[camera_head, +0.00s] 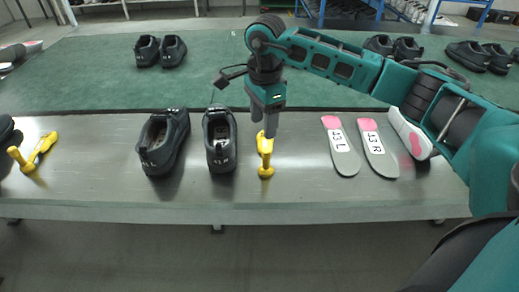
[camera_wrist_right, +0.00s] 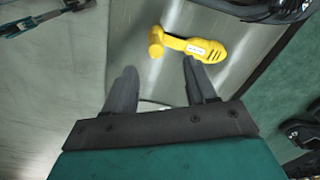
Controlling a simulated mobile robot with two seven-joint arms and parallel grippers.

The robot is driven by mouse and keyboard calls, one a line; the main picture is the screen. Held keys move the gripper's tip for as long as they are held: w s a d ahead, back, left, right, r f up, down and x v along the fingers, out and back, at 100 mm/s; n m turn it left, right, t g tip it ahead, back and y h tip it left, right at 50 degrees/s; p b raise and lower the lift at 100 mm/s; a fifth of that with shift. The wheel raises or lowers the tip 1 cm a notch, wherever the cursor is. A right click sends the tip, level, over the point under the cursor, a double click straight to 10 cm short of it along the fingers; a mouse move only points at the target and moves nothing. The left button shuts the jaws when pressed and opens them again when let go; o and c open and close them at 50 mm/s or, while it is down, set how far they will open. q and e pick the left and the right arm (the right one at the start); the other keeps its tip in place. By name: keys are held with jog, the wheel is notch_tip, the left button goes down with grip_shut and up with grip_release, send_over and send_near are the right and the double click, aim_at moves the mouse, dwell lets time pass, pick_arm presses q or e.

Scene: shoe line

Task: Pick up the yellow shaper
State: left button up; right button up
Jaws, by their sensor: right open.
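A yellow shaper (camera_head: 265,160) lies on the metal table, right of a pair of dark shoes. It also shows in the right wrist view (camera_wrist_right: 205,48), with a white label on its broad end and a round knob at the other end. My right gripper (camera_head: 265,123) is open and points down at this shaper. In the wrist view its fingers (camera_wrist_right: 160,82) are apart, with the shaper beyond the tips and nothing between them. A second yellow shaper (camera_head: 35,153) lies at the table's far left. Part of what seems my left arm shows at the wrist view's upper left.
Black shoes (camera_head: 164,141) and (camera_head: 220,139) stand left of the nearer shaper. A green mat (camera_head: 110,80) with more shoes lies behind.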

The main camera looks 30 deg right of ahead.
aim_at(266, 149)
notch_tip(266, 149, down, 5)
jog(key=shift+w+f, duration=0.1)
jog(key=shift+f, duration=0.05)
jog(key=shift+s+d+f, duration=0.15)
jog(key=shift+f, duration=1.2)
jog(key=shift+s+d+f, duration=0.15)
jog(key=shift+f, duration=1.2)
jog(key=shift+c, duration=0.3)
grip_shut()
